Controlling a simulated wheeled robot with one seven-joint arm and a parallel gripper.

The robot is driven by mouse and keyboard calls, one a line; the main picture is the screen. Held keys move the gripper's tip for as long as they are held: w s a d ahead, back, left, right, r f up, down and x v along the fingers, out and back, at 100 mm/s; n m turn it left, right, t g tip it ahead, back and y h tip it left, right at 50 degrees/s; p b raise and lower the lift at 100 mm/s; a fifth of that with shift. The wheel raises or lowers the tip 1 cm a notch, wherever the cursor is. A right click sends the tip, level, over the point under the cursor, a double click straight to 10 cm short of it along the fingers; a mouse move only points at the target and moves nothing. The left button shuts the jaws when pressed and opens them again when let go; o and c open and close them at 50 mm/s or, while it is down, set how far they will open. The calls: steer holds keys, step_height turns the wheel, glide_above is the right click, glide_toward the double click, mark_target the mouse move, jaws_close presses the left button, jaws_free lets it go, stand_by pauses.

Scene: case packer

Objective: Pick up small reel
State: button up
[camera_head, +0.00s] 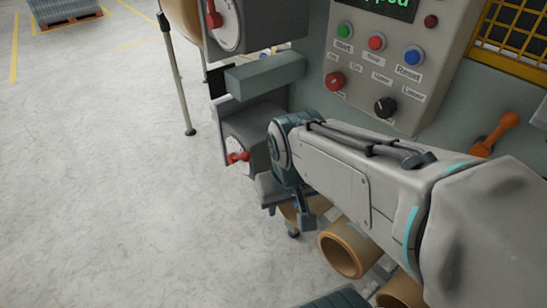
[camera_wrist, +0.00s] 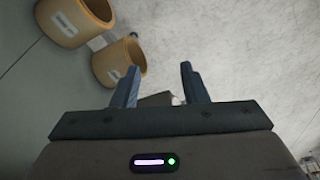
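Several tan, hollow, ring-shaped reels sit low on the machine's front. In the head view one reel (camera_head: 347,252) shows its open end, and another reel (camera_head: 400,292) is cut by the bottom edge. A third tan piece is mostly hidden behind my gripper (camera_head: 287,213). In the wrist view two labelled reels show, one at the upper left (camera_wrist: 72,24) and a nearer one (camera_wrist: 118,64) beside the left finger. I cannot tell which is the small reel. My gripper (camera_wrist: 160,68) is open, with nothing held between its fingers.
The control panel (camera_head: 395,55) with buttons and knobs rises behind my arm. A grey box with a red handle (camera_head: 240,157) is left of my gripper. An orange lever (camera_head: 498,133) is at right. A thin metal stand leg (camera_head: 176,85) is farther left.

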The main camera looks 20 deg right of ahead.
steer(key=w+d+f+g+h+b, duration=0.1)
steer(key=w+d+f+h+b, duration=0.2)
steer(key=f, duration=0.4)
steer(key=w+d+f+g+h+b, duration=0.1)
steer(key=d+f+g+h+b, duration=0.2)
steer(key=f, duration=0.4)
steer(key=w+d+f+h+b, duration=0.2)
steer(key=f+h+b, duration=0.1)
steer(key=f+b, duration=0.3)
steer(key=w+a+f+n+t+h+b, duration=0.2)
steer(key=w+f+n+t+h+b, duration=0.1)
steer(key=w+f+t, duration=0.3)
steer(key=w+a+f+n+t+h+b, duration=0.2)
steer(key=w+f+t+h+b, duration=0.15)
steer(key=w+f, duration=0.3)
steer(key=shift+t, duration=0.35)
steer(key=shift+r+b+x, duration=0.15)
steer(key=shift+b+x, duration=0.05)
steer(key=shift+x, duration=2.2)
steer(key=shift+r+b+x, duration=0.15)
steer(key=shift+r+x, duration=0.05)
steer(key=shift+x, duration=2.25)
steer(key=shift+r+b+x, duration=0.15)
steer(key=shift+b+x, duration=0.05)
steer(key=shift+x, duration=2.2)
steer(key=shift+w, duration=0.15)
steer(key=shift+a, duration=0.1)
jaws_close()
